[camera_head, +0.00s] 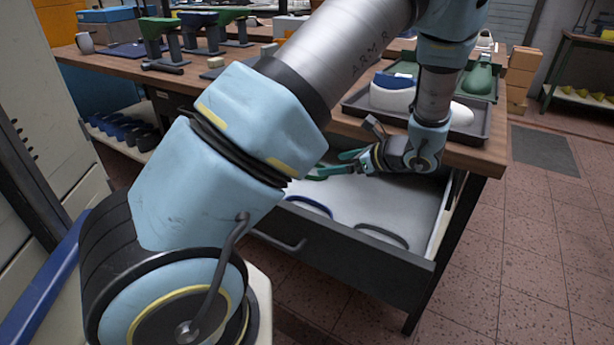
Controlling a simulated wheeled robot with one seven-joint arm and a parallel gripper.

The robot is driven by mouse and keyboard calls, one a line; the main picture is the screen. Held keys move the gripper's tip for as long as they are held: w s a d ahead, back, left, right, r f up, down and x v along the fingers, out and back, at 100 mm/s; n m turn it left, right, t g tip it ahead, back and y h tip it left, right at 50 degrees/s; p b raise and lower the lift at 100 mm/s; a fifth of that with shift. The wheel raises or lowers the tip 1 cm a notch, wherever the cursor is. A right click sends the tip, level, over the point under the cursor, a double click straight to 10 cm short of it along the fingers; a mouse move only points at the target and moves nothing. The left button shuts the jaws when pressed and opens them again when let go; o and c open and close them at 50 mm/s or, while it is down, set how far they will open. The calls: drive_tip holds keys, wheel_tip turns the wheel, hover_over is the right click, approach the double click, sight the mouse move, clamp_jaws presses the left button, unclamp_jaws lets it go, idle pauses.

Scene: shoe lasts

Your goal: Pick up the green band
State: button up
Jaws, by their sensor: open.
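An open drawer (425,215) under the workbench holds curved bands on its pale floor. Green shapes at the left end of my gripper (355,163) look like the green band (328,172), toward the back of the drawer. I cannot clearly tell band from fingers there, nor whether they touch. My gripper is low over the drawer, pointing left, with its jaws open. A blue band (309,206) lies nearer the drawer front, and a dark band (384,236) lies to its right. My arm hides the drawer's left part.
The workbench (487,158) edge is just above the drawer. A dark tray (475,133) with white and blue shapes and a green tray (484,82) stand on it. A hammer (163,67), mug (85,42) and shoe-last stands are at the left.

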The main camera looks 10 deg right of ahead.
sight(314, 168)
drive_tip(key=shift+w+d+f+m, duration=0.15)
drive_tip(key=shift+d+f+m, duration=0.15)
drive_tip(key=shift+d, duration=0.1)
drive_tip(key=shift+t, duration=0.3)
drive_tip(key=p+x, duration=0.1)
drive_tip(key=x, duration=0.9)
drive_tip(key=shift+d+f, duration=0.1)
drive_tip(key=shift+f, duration=0.1)
drive_tip(key=shift+c, duration=0.4)
drive_tip(key=c, duration=0.9)
